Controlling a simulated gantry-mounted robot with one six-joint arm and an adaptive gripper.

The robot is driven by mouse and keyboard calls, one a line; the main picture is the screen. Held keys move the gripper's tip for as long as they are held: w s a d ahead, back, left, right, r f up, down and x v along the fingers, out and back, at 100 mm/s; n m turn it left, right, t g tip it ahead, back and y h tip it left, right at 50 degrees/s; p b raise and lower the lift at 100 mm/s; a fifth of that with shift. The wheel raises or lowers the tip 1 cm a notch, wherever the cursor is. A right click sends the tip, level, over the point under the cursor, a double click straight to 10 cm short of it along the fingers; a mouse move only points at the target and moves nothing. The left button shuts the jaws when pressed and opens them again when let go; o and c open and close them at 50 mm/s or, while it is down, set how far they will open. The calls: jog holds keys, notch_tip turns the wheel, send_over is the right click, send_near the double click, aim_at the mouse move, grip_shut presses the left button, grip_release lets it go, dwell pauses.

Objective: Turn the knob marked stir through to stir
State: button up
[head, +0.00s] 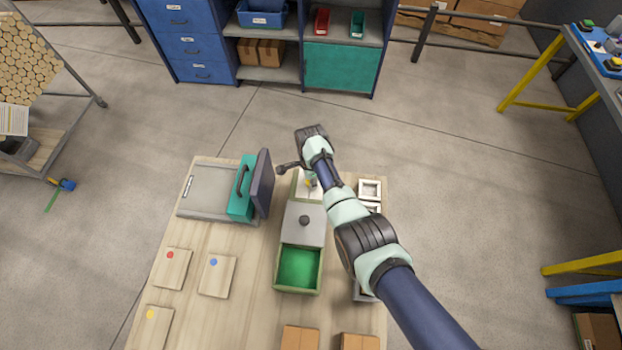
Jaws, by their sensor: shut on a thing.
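My arm reaches in from the lower right and bends down over the far edge of the wooden table. My gripper (311,182) is small in view and partly covered by my own wrist. It is down at a pale panel (301,188) behind the grey-lidded box and is shut on what appears to be a knob there. The knob is almost wholly hidden, and a bit of yellow shows at the spot. I cannot read the stir mark or tell which way the knob points.
A box with a grey lid (303,222) and green inside (299,267) stands just in front. A teal case (242,190) with an upright dark lid is to the left, and white square frames (369,189) to the right. Dotted wooden tiles (172,268) lie at the front left.

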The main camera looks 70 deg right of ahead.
jog(key=o, duration=1.1)
jog(key=shift+o, duration=0.2)
notch_tip(320, 180, up, 12)
